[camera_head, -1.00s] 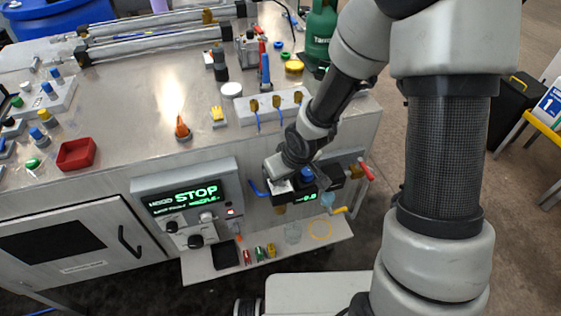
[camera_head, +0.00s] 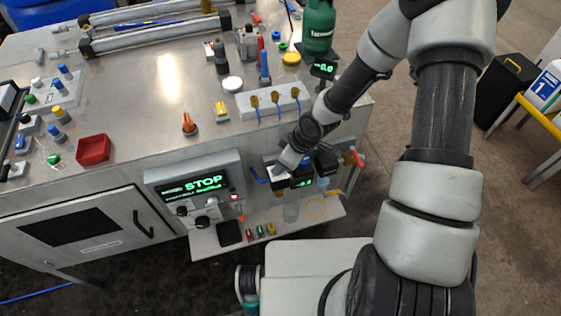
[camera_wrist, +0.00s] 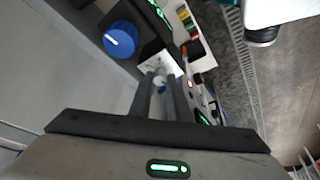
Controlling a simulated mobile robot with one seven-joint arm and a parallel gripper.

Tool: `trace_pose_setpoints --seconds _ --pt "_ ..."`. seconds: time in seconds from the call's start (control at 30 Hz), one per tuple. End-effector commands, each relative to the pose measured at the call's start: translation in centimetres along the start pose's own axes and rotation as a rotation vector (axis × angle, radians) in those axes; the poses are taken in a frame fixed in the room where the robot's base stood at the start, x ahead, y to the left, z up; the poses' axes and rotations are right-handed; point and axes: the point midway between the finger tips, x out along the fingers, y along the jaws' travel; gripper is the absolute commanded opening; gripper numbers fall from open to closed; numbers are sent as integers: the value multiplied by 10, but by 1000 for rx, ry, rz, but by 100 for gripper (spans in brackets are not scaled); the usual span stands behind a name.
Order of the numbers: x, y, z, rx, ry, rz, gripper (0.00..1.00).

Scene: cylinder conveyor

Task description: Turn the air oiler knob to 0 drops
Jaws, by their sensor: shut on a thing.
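The air unit (camera_head: 303,184) with its green display is on the front of the workbench in the head view. My gripper (camera_wrist: 164,82) is up against this unit; its two dark fingers show in the wrist view. They are shut on a small pale piece (camera_wrist: 160,84), which seems to be the oiler knob, though it is mostly hidden between the fingers. Its setting cannot be read. A blue knob (camera_wrist: 121,39) is left of the fingers in the wrist view, apart from them.
A control panel reading STOP (camera_head: 200,184) is left of the air unit. A red-handled valve (camera_head: 356,157) is close on the right.

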Motion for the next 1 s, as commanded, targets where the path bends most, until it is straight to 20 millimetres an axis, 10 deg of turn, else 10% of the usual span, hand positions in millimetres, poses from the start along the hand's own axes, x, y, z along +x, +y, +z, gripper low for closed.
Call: trace_pose_setpoints --seconds 0.33,0.37,0.47,1.0 --pt "0 0 1 -4 -1 -2 0" --pt "0 0 1 -4 -2 -2 20" --pt "0 0 1 -3 -1 -1 35" --pt "-33 1 0 0 1 2 35"
